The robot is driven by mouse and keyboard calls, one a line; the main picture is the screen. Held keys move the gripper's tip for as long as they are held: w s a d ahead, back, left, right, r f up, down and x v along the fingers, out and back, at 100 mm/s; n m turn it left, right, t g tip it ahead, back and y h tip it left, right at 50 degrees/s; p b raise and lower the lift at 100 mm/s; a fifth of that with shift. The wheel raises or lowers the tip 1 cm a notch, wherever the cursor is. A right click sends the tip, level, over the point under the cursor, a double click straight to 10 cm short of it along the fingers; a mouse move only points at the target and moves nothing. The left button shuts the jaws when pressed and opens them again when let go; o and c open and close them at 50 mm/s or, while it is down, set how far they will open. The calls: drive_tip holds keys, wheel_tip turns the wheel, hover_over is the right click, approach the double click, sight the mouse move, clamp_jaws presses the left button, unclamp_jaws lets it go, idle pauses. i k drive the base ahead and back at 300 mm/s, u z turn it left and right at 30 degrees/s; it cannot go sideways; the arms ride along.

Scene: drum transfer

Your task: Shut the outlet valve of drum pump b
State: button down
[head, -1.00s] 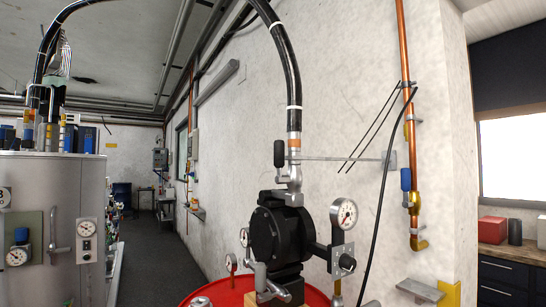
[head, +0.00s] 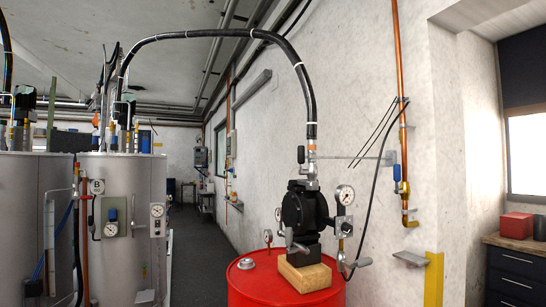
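A black drum pump (head: 303,208) stands on a wooden block (head: 303,277) on top of a red drum (head: 262,283), right of centre in the head view. Above the pump, a metal outlet fitting with a dark-handled valve (head: 302,155) leads up into a black hose (head: 309,105). The dark handle stands upright beside the pipe. A round gauge (head: 344,195) sits at the pump's right. No letter marking this pump is legible. My gripper is not in view.
A steel tank marked B (head: 128,200) stands left, with another steel tank (head: 25,210) beside it. The hose arches to the tanks. A copper pipe with a blue-handled valve (head: 397,173) runs down the right wall. A dark floor aisle (head: 200,260) lies between tanks and drum.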

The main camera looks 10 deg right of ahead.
sight(301, 149)
drive_tip(key=u, duration=1.3)
drive_tip(key=i, duration=3.6)
drive_tip(key=z, duration=3.7)
